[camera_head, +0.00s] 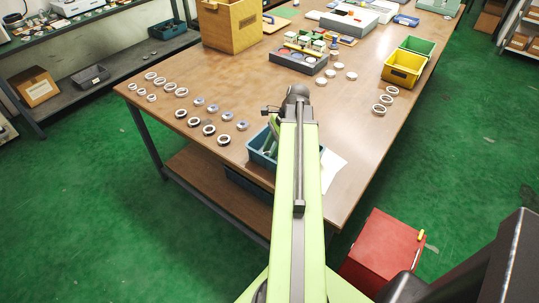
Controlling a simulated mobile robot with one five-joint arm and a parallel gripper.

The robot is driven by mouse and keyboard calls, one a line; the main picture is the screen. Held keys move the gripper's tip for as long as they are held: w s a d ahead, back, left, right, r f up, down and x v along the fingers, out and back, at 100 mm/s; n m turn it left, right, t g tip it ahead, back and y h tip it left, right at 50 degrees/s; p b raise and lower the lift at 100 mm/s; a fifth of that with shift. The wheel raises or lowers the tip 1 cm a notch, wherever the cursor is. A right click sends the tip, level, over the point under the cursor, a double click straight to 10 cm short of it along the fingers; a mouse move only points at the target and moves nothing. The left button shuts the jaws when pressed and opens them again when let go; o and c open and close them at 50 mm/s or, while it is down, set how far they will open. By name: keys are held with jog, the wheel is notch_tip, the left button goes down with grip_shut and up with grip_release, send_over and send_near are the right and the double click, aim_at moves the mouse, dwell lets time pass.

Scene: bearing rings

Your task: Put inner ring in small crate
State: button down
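Several bearing rings (182,92) lie in rows on the left part of the wooden table; I cannot tell which are inner rings. Nearer rings with dark and light parts (209,130) lie in the front row. More rings (379,110) lie at the right edge. A blue crate (256,158) at the front edge is partly hidden by my arm and holds something greenish. A yellow crate (403,70) and a green crate (418,45) stand at the right. My gripper (270,112) is at the far end of my arm, over the table; its fingers do not show clearly.
Pale round pieces (337,67) lie beside the tray. A red box (382,250) stands on the green floor at right. The table's middle right is mostly clear.

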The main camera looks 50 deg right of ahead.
jog(key=shift+f, duration=0.2)
jog(key=c, duration=0.9)
grip_release()
jog(key=shift+r, duration=0.1)
jog(key=shift+r, duration=0.3)
jog(key=p+v, duration=1.1)
jog(key=shift+s+d+r, duration=0.1)
jog(key=shift+d+r, duration=0.05)
jog(key=shift+r, duration=0.2)
